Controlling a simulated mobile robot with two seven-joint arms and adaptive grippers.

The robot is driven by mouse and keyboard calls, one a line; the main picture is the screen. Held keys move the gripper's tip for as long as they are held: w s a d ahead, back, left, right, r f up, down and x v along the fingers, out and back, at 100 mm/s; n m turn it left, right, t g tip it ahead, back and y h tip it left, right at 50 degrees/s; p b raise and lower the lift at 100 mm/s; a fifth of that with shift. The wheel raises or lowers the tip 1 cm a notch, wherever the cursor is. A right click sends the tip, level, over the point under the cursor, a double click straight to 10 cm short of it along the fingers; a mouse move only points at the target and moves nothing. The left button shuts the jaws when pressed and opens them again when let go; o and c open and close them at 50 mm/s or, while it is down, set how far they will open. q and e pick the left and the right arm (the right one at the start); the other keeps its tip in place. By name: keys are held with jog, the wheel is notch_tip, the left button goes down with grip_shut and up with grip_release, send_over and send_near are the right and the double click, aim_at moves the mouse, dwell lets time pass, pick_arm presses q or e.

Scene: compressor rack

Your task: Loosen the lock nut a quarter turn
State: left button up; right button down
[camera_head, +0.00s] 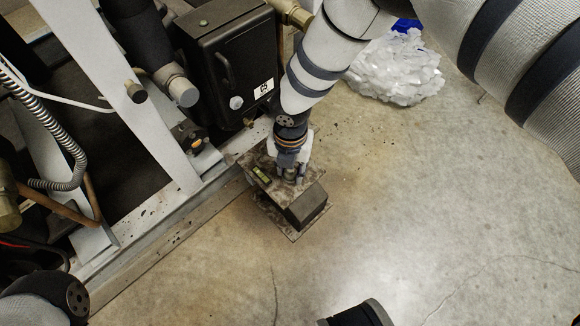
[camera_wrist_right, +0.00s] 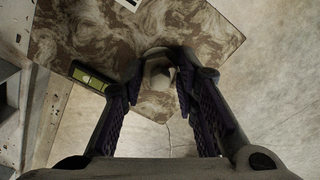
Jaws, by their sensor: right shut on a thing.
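The lock nut (camera_wrist_right: 158,72) is a small grey rounded piece between the fingertips in the right wrist view. It sits over a mottled brown and grey metal plate. In the head view, my right gripper (camera_head: 290,172) comes down from above onto this plate and covers most of the nut. In the right wrist view, my right gripper (camera_wrist_right: 158,80) has one finger on each side of the nut and is shut on it. I cannot make out the nut's flats or its turn angle. My left gripper does not show clearly in either view.
A small green spirit level (camera_head: 262,175) lies on the plate, left of the fingers; a dark wedge-shaped block (camera_head: 307,206) is below the plate. The steel frame rail (camera_head: 150,222) and a black box (camera_head: 228,60) stand left. Crumpled clear plastic (camera_head: 398,70) lies behind. Concrete floor is free to the right.

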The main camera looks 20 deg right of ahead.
jog(key=shift+n+b, duration=0.3)
jog(key=shift+n, duration=1.2)
jog(key=c, duration=1.2)
grip_release()
jog(key=shift+c, duration=0.2)
notch_tip(320, 180, up, 12)
